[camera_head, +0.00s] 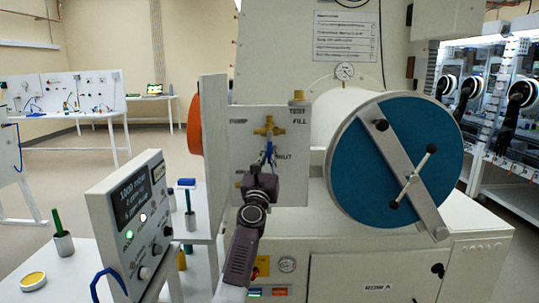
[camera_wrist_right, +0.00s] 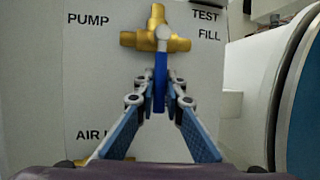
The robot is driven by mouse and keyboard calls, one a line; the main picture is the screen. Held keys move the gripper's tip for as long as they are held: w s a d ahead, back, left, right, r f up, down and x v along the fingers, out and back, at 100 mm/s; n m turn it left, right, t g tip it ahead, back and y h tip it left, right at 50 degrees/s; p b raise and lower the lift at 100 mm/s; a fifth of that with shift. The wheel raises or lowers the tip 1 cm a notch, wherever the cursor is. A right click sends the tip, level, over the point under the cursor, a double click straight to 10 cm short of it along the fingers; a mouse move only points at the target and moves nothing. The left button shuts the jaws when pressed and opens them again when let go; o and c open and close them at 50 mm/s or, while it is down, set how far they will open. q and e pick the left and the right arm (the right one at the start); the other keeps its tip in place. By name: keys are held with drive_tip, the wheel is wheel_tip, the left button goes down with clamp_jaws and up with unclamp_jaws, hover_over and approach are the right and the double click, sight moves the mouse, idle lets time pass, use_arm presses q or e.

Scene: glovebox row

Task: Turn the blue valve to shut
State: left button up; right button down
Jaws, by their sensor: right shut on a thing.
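The blue valve has a blue lever (camera_head: 269,147) hanging straight down from a brass body (camera_head: 268,128) on a white panel (camera_head: 240,145). In the right wrist view the blue lever (camera_wrist_right: 161,78) points down below the brass fitting (camera_wrist_right: 156,40). My right gripper (camera_head: 268,166) reaches up to the lever from below. In the right wrist view its fingers (camera_wrist_right: 160,92) close on the lever's lower part from both sides. My left gripper is not in view.
A large blue round door (camera_head: 350,168) with a diagonal bar stands right of the panel. A control box (camera_head: 131,220) with a lit display stands at the left front. A gauge (camera_head: 344,71) is above.

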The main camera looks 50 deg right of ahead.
drive_tip(key=shift+r, duration=0.5)
drive_tip(key=c, duration=2.3)
unclamp_jaws()
drive_tip(key=shift+c, duration=0.2)
drive_tip(key=o, duration=0.4)
drive_tip(key=shift+f, duration=0.4)
drive_tip(key=shift+c, duration=0.2)
drive_tip(key=v, duration=0.7)
drive_tip(key=shift+a+f+t, duration=0.15)
drive_tip(key=shift+t, duration=0.15)
